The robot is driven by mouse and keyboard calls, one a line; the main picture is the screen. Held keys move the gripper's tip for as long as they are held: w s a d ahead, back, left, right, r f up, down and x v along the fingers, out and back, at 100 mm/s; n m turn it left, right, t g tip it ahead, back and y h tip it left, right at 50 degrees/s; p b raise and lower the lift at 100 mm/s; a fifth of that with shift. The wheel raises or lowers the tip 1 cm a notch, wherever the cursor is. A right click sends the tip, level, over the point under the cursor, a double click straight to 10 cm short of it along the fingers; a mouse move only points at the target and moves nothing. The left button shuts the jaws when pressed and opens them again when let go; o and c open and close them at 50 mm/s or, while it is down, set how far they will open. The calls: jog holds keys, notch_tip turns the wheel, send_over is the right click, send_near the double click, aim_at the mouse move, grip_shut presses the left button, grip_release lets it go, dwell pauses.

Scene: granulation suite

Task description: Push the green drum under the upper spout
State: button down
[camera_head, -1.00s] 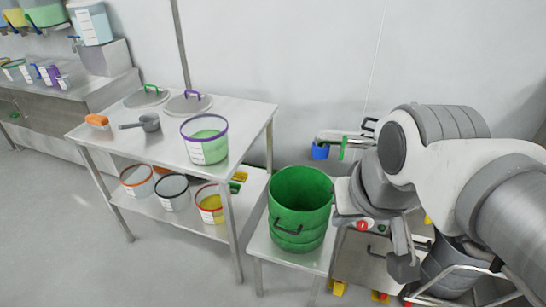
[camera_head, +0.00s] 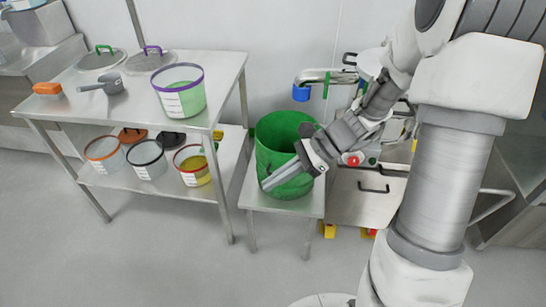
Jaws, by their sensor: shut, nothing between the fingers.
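The green drum (camera_head: 268,150) is open at the top and stands upright on a low steel stand (camera_head: 262,199). A steel spout (camera_head: 325,76) with a blue end (camera_head: 301,93) sticks out above and behind the drum's right side, in front of the wall. My gripper (camera_head: 266,186) is shut and empty. Its fingers slant down to the left across the front of the drum and hide part of its wall. I cannot tell whether they touch it. The drum's right rim is partly behind my wrist.
A steel table (camera_head: 135,101) on the left holds a green-filled tub (camera_head: 180,96), lids, a scoop (camera_head: 101,85) and an orange item (camera_head: 47,88). Its lower shelf holds several tubs. A steel cabinet with a red button (camera_head: 353,160) stands right of the stand. The front floor is clear.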

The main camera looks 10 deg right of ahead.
jog(key=w+d+f+m+t+y+b, duration=0.1)
jog(key=w+f+m+t+y, duration=0.15)
jog(key=f+m, duration=0.2)
jog(key=w+d+f+m+t+y+b, duration=0.1)
jog(key=w+f+m+b, duration=0.1)
jog(key=w+f+m, duration=0.3)
jog(key=m+t+h+b, duration=0.75)
jog(key=m+t, duration=0.65)
jog(key=m, duration=0.9)
send_near(277, 192)
jog(key=a, duration=0.3)
jog(key=shift+w+r+g+y+b, duration=0.1)
jog(key=shift+w+g+y+b, duration=0.2)
jog(key=shift+w+y, duration=0.1)
jog(key=shift+w+d+r+b, duration=0.1)
jog(key=shift+w+d+b, duration=0.15)
jog(key=shift+w, duration=0.4)
jog(key=shift+w+d+b, duration=0.15)
jog(key=shift+w+d, duration=0.05)
jog(key=shift+w, duration=0.5)
jog(key=shift+w+d+r+b, duration=0.1)
jog(key=shift+w+d+b, duration=0.15)
jog(key=shift+w, duration=0.4)
